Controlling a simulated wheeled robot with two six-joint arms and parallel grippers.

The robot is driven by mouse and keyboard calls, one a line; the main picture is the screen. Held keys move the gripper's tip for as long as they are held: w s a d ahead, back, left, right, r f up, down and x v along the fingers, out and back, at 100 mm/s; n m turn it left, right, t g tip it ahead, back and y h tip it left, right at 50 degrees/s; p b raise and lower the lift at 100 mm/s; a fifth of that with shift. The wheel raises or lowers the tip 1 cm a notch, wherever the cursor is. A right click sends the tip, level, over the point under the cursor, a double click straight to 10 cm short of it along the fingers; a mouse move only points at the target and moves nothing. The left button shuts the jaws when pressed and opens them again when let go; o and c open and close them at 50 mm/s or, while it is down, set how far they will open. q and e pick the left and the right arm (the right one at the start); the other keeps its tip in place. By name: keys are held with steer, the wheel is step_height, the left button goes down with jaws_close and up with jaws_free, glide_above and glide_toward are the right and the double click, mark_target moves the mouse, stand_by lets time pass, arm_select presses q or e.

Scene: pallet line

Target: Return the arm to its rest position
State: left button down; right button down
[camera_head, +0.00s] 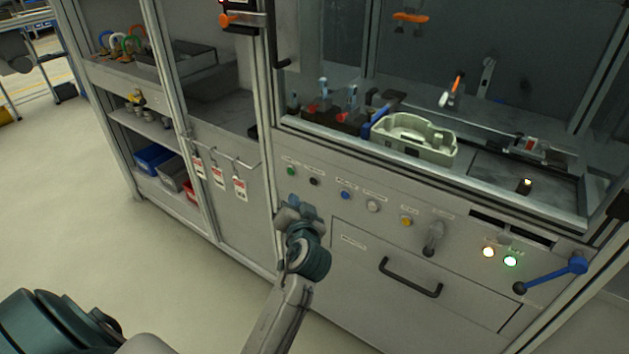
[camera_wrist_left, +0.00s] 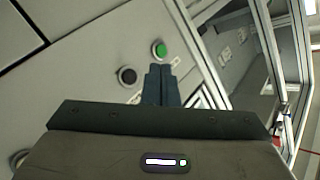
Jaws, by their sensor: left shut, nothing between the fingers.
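My left gripper (camera_head: 294,202) is in front of the grey machine's control panel (camera_head: 330,205), just below the green button (camera_head: 291,171) and the black button (camera_head: 314,181). In the left wrist view the gripper's fingers (camera_wrist_left: 160,84) are together and empty. The green button (camera_wrist_left: 159,49) is just beyond the fingertips and the black button (camera_wrist_left: 127,76) is to their left. I cannot tell whether the fingertips touch the panel. My right gripper is not in view.
Blue (camera_head: 345,195), white (camera_head: 373,206) and yellow (camera_head: 406,220) buttons line the panel to the right. A drawer handle (camera_head: 410,278) and a blue lever (camera_head: 550,275) stick out. Red-and-white tags (camera_head: 218,176) hang at the left. The floor (camera_head: 100,220) at left is clear.

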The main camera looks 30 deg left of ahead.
arm_select(q)
steer(key=shift+f, duration=0.1)
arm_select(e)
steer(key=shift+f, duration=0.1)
